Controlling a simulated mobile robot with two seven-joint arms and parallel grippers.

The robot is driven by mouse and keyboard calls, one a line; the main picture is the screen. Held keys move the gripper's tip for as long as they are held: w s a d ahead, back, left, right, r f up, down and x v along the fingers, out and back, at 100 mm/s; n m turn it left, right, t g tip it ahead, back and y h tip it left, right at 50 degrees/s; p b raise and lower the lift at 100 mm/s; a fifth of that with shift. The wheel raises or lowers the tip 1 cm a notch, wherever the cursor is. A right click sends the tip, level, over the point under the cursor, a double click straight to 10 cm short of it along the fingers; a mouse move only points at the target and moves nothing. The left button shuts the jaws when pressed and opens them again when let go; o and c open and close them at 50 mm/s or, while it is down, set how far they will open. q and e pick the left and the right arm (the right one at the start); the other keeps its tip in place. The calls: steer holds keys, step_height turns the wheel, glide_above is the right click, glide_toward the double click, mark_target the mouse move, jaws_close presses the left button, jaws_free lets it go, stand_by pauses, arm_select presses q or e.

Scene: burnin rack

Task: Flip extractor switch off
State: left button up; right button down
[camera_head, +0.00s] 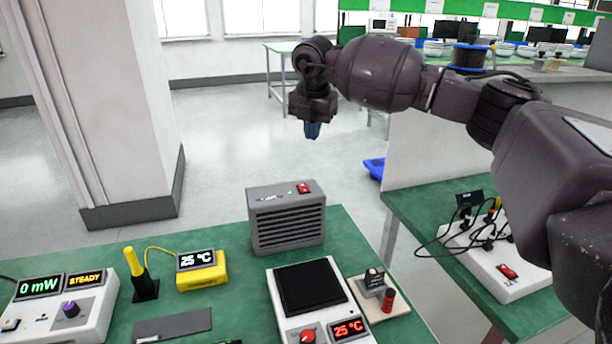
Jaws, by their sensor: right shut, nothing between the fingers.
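The extractor (288,225) is a grey box with a slatted front, standing upright at the back edge of the green bench. My left gripper is not in view.
On the green bench (345,230) are a hot plate (311,287) reading 25 °C, a yellow thermometer (202,270), a power meter (65,305) and a soldering-type stand (145,288). A white power strip (495,262) with cables lies on the right table. A pillar (110,100) stands behind left.

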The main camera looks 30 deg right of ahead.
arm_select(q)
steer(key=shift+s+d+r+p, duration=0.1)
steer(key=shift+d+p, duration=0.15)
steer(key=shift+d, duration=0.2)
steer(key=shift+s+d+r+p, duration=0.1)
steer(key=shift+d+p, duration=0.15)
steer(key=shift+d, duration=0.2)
arm_select(e)
steer(key=m, duration=0.9)
steer(key=m+t, duration=0.1)
steer(key=m, duration=0.8)
steer(key=f+m, duration=0.1)
steer(key=m, duration=0.8)
steer(key=shift+w+a+m+t, duration=0.3)
steer(key=shift+w+t, duration=0.1)
steer(key=shift+f, duration=0.15)
